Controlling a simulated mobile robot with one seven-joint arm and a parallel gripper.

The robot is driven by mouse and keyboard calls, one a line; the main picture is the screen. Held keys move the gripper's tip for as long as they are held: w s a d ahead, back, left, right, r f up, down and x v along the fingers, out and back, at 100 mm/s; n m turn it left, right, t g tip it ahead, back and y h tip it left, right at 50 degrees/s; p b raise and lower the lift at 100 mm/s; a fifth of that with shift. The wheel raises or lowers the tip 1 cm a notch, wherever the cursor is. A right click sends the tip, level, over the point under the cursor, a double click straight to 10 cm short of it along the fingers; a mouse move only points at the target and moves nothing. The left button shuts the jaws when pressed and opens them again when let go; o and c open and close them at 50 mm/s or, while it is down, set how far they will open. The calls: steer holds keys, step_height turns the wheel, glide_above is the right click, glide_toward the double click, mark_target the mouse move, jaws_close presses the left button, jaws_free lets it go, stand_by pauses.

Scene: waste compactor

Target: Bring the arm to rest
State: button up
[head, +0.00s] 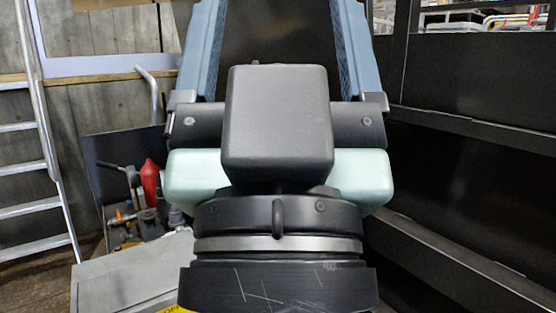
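My own arm fills the middle of the head view, from a scratched black round joint with a metal ring at the bottom, past a dark grey box-shaped housing and pale green covers, to two blue-grey bars rising out of the top of the picture. My gripper does not show in the head view, so its state and what it may hold are hidden.
A metal ladder (42,135) leans at the left before a grey wall (100,45). A grey box (130,276) and red-handled fittings (150,182) stand low left, close beside my arm. Dark panels (470,200) with a frame close off the right side.

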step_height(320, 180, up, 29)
steer(key=p, duration=2.7)
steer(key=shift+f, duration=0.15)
